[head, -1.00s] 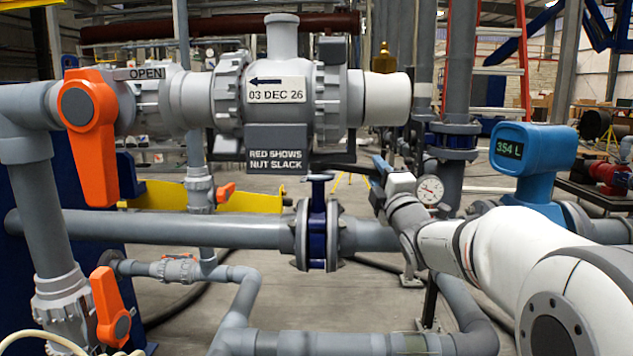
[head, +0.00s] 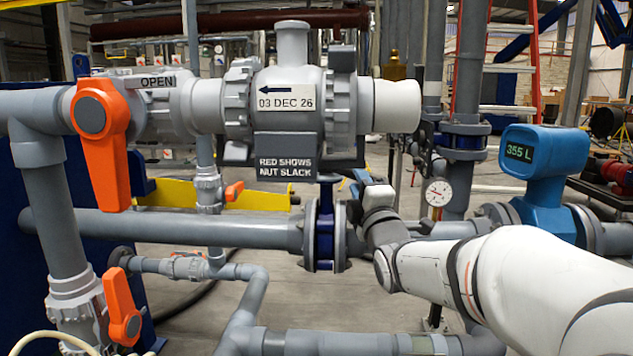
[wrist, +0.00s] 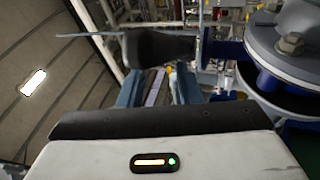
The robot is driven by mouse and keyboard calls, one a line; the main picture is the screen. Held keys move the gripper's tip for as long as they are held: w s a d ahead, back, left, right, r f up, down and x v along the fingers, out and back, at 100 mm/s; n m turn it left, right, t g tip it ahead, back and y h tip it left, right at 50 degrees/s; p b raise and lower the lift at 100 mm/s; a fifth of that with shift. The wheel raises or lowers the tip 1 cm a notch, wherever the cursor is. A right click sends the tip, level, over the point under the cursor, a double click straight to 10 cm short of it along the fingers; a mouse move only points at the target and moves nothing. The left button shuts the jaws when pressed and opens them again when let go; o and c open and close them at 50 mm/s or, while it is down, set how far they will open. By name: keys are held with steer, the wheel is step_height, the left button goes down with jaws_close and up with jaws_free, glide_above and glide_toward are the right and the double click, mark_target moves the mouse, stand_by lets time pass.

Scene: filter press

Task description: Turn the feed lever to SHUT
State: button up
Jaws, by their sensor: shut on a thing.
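A blue wafer valve (head: 325,222) sits between grey flanges on the horizontal pipe. The feed lever, with a dark grip (wrist: 158,48), reaches out from this valve. In the head view most of the lever is hidden or foreshortened near the valve's top. My gripper (head: 362,182) is just right of the valve's neck, below the grey filter body. I see no SHUT mark.
Two orange handles, upper (head: 103,145) and lower (head: 122,308), are on the left pipes; an OPEN label (head: 158,81) is by the upper one. The grey filter body (head: 290,100) hangs above the valve. A gauge (head: 438,192) and a blue meter (head: 535,155) reading 355 L stand right.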

steer(key=shift+s+a+r+b, duration=0.2)
steer(key=shift+s+a+r, duration=0.1)
steer(key=shift+a, duration=0.1)
steer(key=shift+s+a+r+b, duration=0.15)
steer(key=shift+a+r, duration=0.1)
steer(key=shift+a, duration=0.15)
steer(key=shift+s+a, duration=0.2)
steer(key=shift+a, duration=0.2)
jaws_close()
steer(key=a+b, duration=0.2)
steer(key=a, duration=0.4)
steer(key=shift+s+f+b, duration=0.2)
steer(key=shift+f+b, duration=0.05)
steer(key=shift+b, duration=0.05)
steer(key=shift+c, duration=1.7)
jaws_free()
steer(key=o, duration=1.2)
steer(key=shift+c, duration=0.2)
